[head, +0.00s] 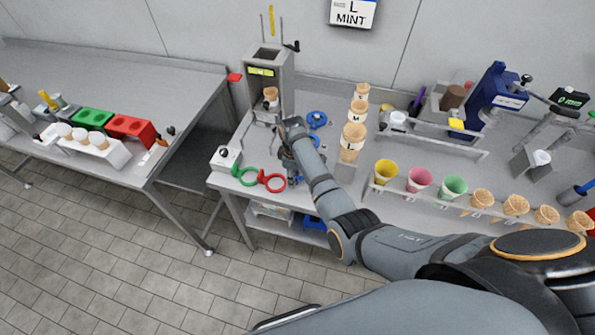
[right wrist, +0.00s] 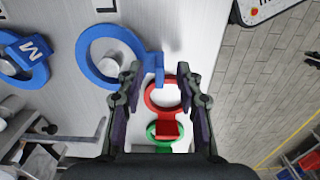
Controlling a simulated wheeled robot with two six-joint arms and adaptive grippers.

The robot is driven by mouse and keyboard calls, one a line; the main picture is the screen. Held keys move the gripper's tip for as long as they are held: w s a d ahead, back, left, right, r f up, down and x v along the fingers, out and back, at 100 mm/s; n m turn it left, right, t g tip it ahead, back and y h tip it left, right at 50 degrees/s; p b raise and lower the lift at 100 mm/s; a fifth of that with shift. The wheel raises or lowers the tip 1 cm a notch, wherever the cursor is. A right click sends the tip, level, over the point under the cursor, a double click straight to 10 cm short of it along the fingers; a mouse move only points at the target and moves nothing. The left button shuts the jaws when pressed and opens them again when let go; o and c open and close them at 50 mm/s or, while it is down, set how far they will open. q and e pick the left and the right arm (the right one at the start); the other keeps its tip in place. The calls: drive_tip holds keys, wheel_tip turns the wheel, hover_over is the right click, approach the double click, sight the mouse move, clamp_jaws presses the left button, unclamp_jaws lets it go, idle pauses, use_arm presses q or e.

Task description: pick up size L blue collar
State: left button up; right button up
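The large blue collar (right wrist: 98,82) lies on the table in the right wrist view, beside a printed letter partly cut off at the top edge. Its ring surrounds a light grey peg, and its handle tab points right. My right gripper (right wrist: 160,80) is open above the table. The tab shows between its fingertips, closer to the left one; I cannot tell whether they touch. In the head view the right gripper (head: 293,176) points down at the table's left part, and the arm hides most of this collar. My left gripper is not in view.
A blue collar marked M (right wrist: 40,72) lies left of the large one. Red (head: 271,183) and green (head: 245,176) ring collars lie near the front edge. Waffle cone stacks (head: 351,143) and a press (head: 268,78) stand nearby.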

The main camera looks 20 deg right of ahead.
drive_tip(key=shift+f, duration=0.55)
drive_tip(key=shift+c, duration=0.4)
clamp_jaws()
drive_tip(key=shift+r, duration=0.15)
